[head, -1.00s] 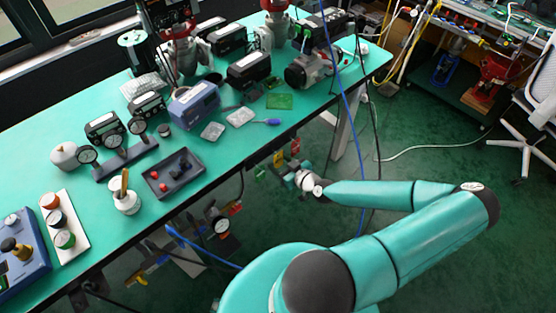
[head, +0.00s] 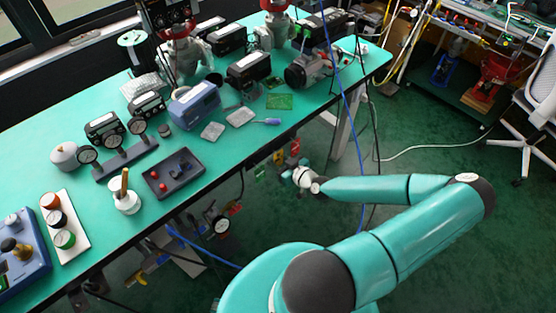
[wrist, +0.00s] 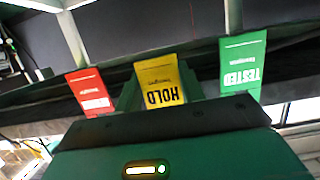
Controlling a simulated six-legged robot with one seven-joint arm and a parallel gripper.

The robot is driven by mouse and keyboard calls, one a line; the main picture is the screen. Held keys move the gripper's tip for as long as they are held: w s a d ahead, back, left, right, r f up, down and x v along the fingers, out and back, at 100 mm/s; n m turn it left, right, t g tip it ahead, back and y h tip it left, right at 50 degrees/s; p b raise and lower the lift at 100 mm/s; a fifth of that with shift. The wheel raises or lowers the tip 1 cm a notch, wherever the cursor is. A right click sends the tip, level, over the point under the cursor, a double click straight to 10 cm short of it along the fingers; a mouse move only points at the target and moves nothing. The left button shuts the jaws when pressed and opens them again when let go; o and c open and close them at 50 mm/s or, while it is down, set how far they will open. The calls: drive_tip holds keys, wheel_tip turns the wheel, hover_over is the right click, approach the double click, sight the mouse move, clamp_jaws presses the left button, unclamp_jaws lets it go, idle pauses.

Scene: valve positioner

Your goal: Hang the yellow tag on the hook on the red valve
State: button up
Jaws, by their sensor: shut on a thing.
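I cannot make out a hook.
The red tag (wrist: 90,92) and green tag (wrist: 243,63) hang close on either side. The green table (head: 255,150) carries gauges, boxes and a dark tray (head: 152,187). A blue cable (head: 350,110) hangs at the table's front, near my arm.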

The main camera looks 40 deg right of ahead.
drive_tip(key=shift+r, duration=0.3)
drive_tip(key=shift+s, duration=0.1)
drive_tip(key=shift+s+r, duration=0.1)
drive_tip(key=shift+s, duration=2.35)
drive_tip(key=shift+w, duration=0.1)
